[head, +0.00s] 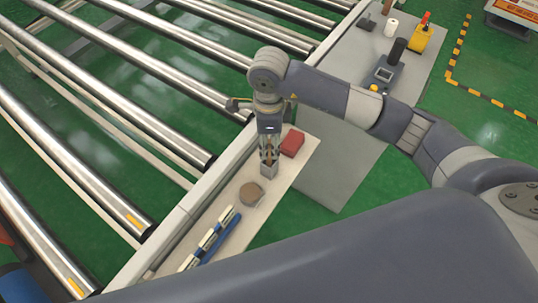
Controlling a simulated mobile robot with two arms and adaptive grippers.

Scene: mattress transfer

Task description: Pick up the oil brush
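My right gripper (269,150) points down over a small grey metal container (269,172) on the narrow pale shelf (283,182). Its fingers are around or just in front of a slim brown piece, which may be the oil brush's handle, standing at the container. The piece is small and partly hidden by the fingers, so I cannot tell whether they touch it. No brush head can be made out. My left gripper is not in view.
A red box (292,141) lies right of the container. A round brown item (251,194) and blue-and-white pieces (210,238) lie nearer on the shelf. Metal rollers (125,107) fill the left. A grey table (400,58) with tools stands at the upper right.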

